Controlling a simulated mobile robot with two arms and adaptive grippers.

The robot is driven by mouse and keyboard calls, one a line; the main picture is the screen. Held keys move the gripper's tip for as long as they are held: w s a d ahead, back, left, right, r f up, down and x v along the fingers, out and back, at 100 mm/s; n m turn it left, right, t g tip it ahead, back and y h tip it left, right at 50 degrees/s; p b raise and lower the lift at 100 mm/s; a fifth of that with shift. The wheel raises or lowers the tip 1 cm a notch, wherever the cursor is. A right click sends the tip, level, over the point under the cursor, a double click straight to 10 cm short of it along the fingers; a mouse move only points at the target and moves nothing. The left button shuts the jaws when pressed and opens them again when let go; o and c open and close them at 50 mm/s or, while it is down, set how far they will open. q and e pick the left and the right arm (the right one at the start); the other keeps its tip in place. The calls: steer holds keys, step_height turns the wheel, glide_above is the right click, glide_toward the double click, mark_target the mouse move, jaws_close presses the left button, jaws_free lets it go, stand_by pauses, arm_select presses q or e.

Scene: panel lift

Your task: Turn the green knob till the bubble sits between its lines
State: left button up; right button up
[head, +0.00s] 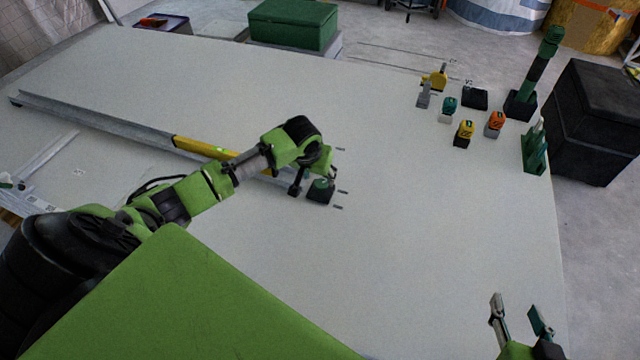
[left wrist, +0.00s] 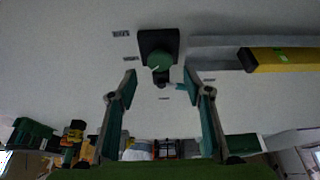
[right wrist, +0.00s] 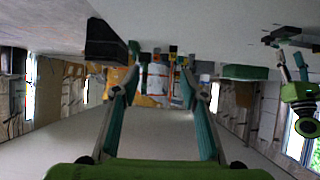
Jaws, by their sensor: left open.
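The green knob (head: 320,186) sits on a small dark block near the middle of the panel. In the left wrist view the knob (left wrist: 158,52) is round, with a pale mark on top. My left gripper (head: 313,176) is open at the knob; in the left wrist view its fingers (left wrist: 160,77) are apart, with the knob ahead of the gap and not gripped. The yellow level (head: 205,149) lies along the grey rail, partly behind my left arm, and has a green vial; its bubble and lines are too small to read. My right gripper (head: 518,312) is open and empty at lower right.
The grey rail (head: 90,116) crosses the panel's left side. Several small coloured blocks, including a yellow one (head: 464,133), and a dark green post (head: 530,80) stand at the far right. A green box (head: 293,24) is at the back. The panel's right middle is clear.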

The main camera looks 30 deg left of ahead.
mark_target(321, 184)
arm_select(q)
steer(key=b+x, duration=0.2)
steer(key=x, duration=0.2)
steer(key=shift+w+f, duration=0.15)
steer(key=shift+f, duration=0.25)
steer(key=shift+w+f, duration=0.1)
steer(key=shift+f, duration=0.05)
arm_select(e)
steer(key=w+a+r+t+y, duration=0.1)
steer(key=w+r+t, duration=0.1)
steer(key=r, duration=0.4)
steer(key=w+a+r+t+y, duration=0.1)
steer(key=w+r+t, duration=0.1)
steer(key=r+t, duration=0.2)
steer(key=shift+a+r, duration=0.35)
steer(key=shift+r, duration=0.5)
arm_select(q)
steer(key=c, duration=1.1)
